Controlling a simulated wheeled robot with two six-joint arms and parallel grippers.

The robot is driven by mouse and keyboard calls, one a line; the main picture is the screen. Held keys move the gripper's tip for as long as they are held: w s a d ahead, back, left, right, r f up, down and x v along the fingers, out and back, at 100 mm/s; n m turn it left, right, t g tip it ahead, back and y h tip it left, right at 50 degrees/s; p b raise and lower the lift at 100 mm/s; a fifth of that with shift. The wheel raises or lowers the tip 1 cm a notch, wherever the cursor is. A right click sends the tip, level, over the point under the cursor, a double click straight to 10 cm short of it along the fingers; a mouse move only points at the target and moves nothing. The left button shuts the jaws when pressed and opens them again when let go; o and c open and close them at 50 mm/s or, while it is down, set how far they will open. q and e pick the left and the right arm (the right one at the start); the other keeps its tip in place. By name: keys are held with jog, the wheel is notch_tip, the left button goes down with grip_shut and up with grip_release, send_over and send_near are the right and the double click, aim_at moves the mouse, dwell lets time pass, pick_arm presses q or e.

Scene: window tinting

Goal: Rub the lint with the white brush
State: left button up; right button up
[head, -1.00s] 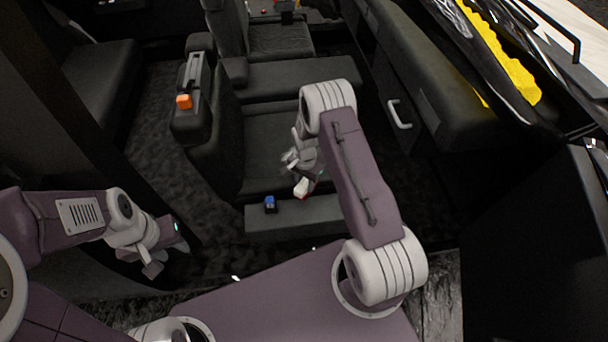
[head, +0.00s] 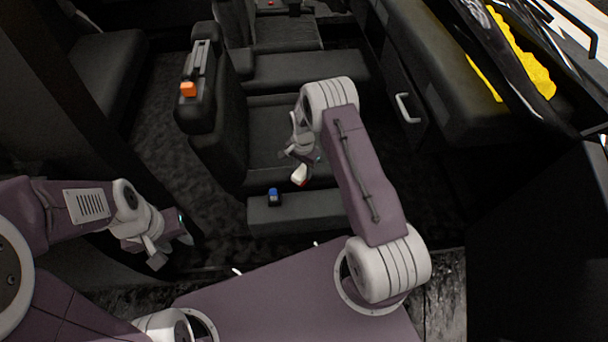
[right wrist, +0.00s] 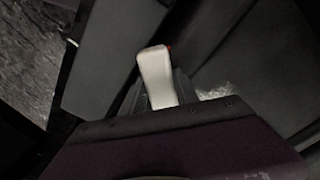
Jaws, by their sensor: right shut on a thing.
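My right gripper (head: 302,164) is shut on the white brush (head: 299,175), over the front part of the black seat (head: 275,115). The brush's pale, rounded end sticks out past the gripper, with a bit of red beside it. The brush also shows in the right wrist view (right wrist: 156,75), where its lower part is hidden behind my gripper's body. A pale fuzzy patch that looks like the lint (right wrist: 215,92) lies on the dark surface just right of the brush. I cannot tell whether they touch. My left gripper (head: 160,252) is low at the left, away from the seat; its jaw opening is unclear.
A small blue-topped item (head: 274,196) sits on the dark ledge (head: 315,213) in front of the seat. An orange item (head: 188,89) is on the armrest at the left. A door with a pale handle (head: 404,107) stands to the right. Dark carpet (head: 160,130) is clear at the left.

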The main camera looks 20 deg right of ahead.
jog(key=shift+w+d+f+b, duration=0.1)
jog(key=shift+w+d+b, duration=0.1)
jog(key=shift+w+b, duration=0.35)
jog(key=shift+w+d+f+b, duration=0.15)
jog(key=shift+w+b, duration=0.2)
jog(key=shift+w, duration=0.35)
jog(key=shift+w+r, duration=0.3)
jog(key=b, duration=0.1)
jog(key=w, duration=0.1)
jog(key=w+b, duration=0.1)
jog(key=shift+w+d+f+b, duration=0.1)
jog(key=shift+d+f+b, duration=0.2)
jog(key=shift+d+f, duration=0.05)
jog(key=shift+w, duration=0.25)
jog(key=shift+w+d+r, duration=0.1)
jog(key=shift+r, duration=0.15)
jog(key=b, duration=0.1)
jog(key=w+b, duration=0.2)
jog(key=shift+d+f, duration=0.25)
jog(key=shift+f, duration=0.1)
jog(key=shift+w+d+r, duration=0.1)
jog(key=shift+w, duration=0.25)
jog(key=shift+w+r, duration=0.15)
jog(key=shift+r, duration=0.15)
